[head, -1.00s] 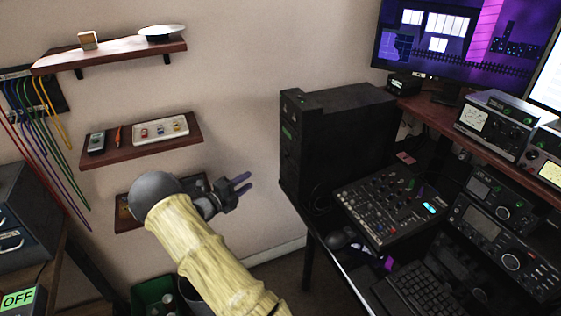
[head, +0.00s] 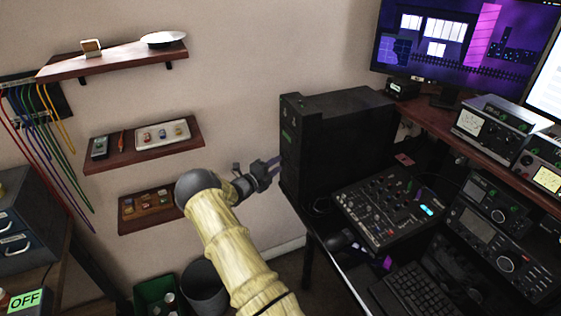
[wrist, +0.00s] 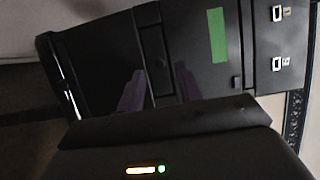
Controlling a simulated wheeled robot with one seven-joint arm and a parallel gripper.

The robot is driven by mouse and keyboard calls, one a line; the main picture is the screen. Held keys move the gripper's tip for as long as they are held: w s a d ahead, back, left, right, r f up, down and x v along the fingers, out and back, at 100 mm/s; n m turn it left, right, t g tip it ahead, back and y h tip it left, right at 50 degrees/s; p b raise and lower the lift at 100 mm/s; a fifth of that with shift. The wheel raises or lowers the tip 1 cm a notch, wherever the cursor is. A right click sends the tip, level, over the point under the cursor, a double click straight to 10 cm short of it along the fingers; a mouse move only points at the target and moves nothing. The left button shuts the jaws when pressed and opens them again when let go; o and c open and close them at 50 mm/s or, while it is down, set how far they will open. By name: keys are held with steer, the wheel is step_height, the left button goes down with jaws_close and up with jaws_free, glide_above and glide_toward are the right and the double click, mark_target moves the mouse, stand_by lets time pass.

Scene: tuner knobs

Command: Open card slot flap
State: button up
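A black computer tower (head: 335,140) stands on the right-hand desk, its front face turned towards my gripper. In the wrist view the tower front (wrist: 205,75) fills the upper part, with a green label and two small ports. A narrow rectangular panel (wrist: 152,45) is outlined on this front and may be the card slot flap; it looks flush, but the dark surface makes this hard to tell. My gripper (head: 276,162) is at the tower's front, below the green marks.
A mixer (head: 388,212) sits on the desk right of the tower. Wall shelves (head: 145,145) with small items hang to the left. Bins (head: 205,288) stand on the floor below my arm.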

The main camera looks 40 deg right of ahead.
steer(key=d, duration=0.2)
steer(key=shift+w+d, duration=0.25)
steer(key=shift+d, duration=0.15)
jaws_close()
